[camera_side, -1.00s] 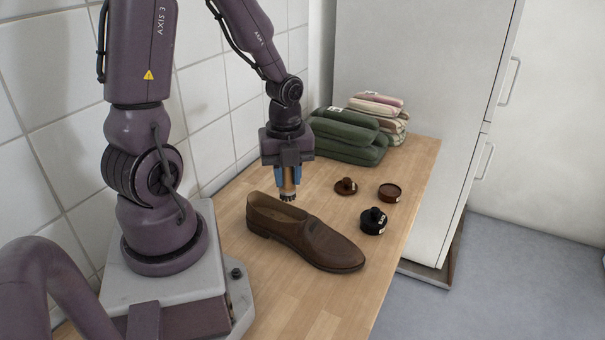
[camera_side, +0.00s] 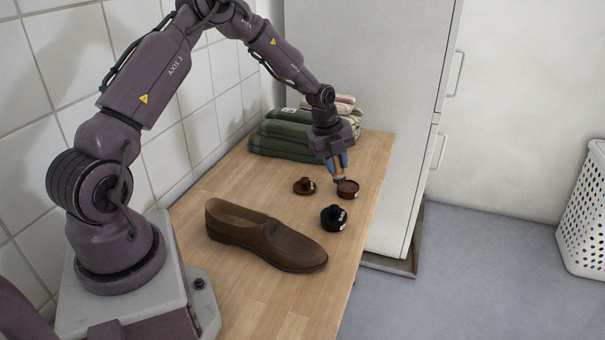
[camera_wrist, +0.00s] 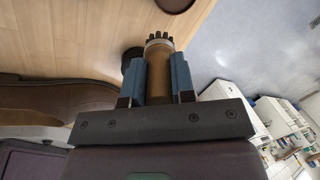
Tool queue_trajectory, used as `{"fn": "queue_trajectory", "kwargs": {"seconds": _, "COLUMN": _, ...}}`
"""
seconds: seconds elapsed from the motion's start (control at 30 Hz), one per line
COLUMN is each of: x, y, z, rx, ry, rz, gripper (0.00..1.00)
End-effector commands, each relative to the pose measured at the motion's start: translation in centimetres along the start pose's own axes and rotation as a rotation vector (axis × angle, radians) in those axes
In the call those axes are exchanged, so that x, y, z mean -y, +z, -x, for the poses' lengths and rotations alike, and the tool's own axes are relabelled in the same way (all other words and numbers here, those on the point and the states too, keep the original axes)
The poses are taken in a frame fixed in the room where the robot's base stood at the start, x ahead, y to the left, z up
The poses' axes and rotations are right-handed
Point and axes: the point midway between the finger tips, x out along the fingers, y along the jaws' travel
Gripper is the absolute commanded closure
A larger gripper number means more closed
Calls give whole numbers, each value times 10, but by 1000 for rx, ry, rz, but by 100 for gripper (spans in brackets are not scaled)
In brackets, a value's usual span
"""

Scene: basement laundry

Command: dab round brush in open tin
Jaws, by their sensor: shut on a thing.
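My gripper (camera_side: 338,162) is shut on the round brush (camera_wrist: 157,72), which has a tan handle and dark bristles pointing down. The blue fingers grip the handle from both sides. In the side view the bristles are at the open brown tin (camera_side: 349,194), overlapping its near left rim. I cannot tell whether they touch the tin or hang just above it. A brown lid with a knob (camera_side: 304,187) lies left of the tin. In the wrist view a dark round thing shows behind the brush and a brown round thing is cut off at the top edge.
A black lidded tin (camera_side: 333,219) stands in front of the open tin. A brown shoe (camera_side: 262,238) lies along the wooden bench (camera_side: 240,292). Folded green cloths (camera_side: 284,140) are stacked at the back. A white cabinet (camera_side: 375,90) stands just right of the bench.

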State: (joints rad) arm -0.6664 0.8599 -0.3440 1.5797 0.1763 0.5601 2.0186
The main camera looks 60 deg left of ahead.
Motion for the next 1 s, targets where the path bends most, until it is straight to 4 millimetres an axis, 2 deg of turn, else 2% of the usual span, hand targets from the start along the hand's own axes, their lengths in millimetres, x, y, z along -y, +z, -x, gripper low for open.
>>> {"fn": "queue_trajectory", "kwargs": {"seconds": 0.1, "x": 25, "y": 18, "z": 2, "rx": 1, "ry": -30, "rz": 19, "gripper": 100}}
{"fn": "queue_trajectory", "kwargs": {"seconds": 0.23, "x": 41, "y": 32, "z": 14, "rx": 1, "ry": -61, "rz": 32, "gripper": 100}}
{"fn": "queue_trajectory", "kwargs": {"seconds": 0.47, "x": 39, "y": 31, "z": 9, "rx": -9, "ry": -109, "rz": 32, "gripper": 100}}
{"fn": "queue_trajectory", "kwargs": {"seconds": 1.0, "x": 28, "y": 33, "z": -39, "rx": -7, "ry": -109, "rz": 31, "gripper": 100}}
